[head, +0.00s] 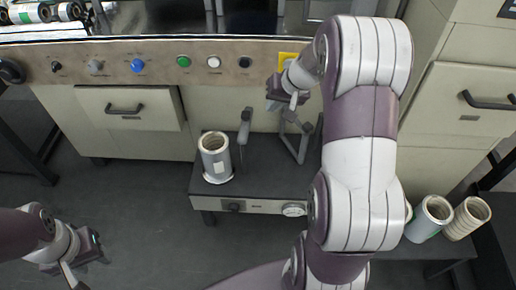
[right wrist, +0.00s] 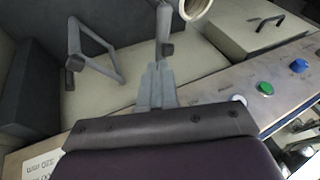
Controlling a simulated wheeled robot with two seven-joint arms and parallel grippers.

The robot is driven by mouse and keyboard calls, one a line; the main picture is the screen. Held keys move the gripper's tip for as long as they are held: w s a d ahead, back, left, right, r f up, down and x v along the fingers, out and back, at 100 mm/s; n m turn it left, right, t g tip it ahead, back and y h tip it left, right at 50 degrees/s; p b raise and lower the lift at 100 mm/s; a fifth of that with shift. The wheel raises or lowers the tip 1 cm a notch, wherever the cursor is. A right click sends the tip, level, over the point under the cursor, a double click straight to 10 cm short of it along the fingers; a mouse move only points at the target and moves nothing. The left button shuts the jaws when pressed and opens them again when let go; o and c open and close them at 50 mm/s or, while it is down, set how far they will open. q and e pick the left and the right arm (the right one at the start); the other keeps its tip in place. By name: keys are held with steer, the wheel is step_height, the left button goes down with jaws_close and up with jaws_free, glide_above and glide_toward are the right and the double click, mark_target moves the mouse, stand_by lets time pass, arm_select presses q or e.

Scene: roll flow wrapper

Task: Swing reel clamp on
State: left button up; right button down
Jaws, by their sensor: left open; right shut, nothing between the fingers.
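A reel (head: 216,158) in a silver wrapper stands upright on a low dark platform (head: 262,165) in front of the machine. Beside it rises a grey post with a short arm (head: 244,128), and to the right an angled grey bracket (head: 300,140); I cannot tell for sure which is the reel clamp. My right gripper (head: 296,100) is shut and empty above the bracket, near the panel. In the right wrist view its fingers (right wrist: 156,85) point toward the post (right wrist: 164,32), with the bracket (right wrist: 95,55) to the left. My left gripper (head: 90,252) is open and empty, low at the left over the floor.
The control panel (head: 140,52) has a row of coloured knobs and buttons. A drawer (head: 130,108) is below at left. Spare reels (head: 432,216) stand at lower right. My right arm crosses the view and hides part of the platform. The floor at left is clear.

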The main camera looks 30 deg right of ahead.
arm_select(q)
step_height(320, 180, down, 7)
steer(key=b, duration=0.3)
arm_select(e)
steer(key=w+d+f+t, duration=0.1)
steer(key=w+d+f, duration=0.1)
steer(key=d+f, duration=0.3)
steer(key=shift+d+f+m+t, duration=0.15)
steer(key=shift+d+m+t, duration=0.25)
steer(key=shift+d, duration=0.05)
steer(key=shift+w, duration=0.15)
arm_select(q)
steer(key=shift+f+b, duration=2.2)
steer(key=shift+b, duration=0.15)
arm_select(e)
glide_toward(245, 122)
steer(key=shift+w+d+f, duration=0.35)
steer(key=shift+w+f, duration=0.25)
steer(key=shift+f, duration=0.05)
steer(key=shift+w+d+f, duration=0.35)
steer(key=shift+w+f, duration=0.25)
steer(key=shift+f, duration=0.1)
steer(key=shift+w+d+f, duration=0.35)
steer(key=shift+w+f, duration=0.25)
steer(key=shift+f, duration=0.05)
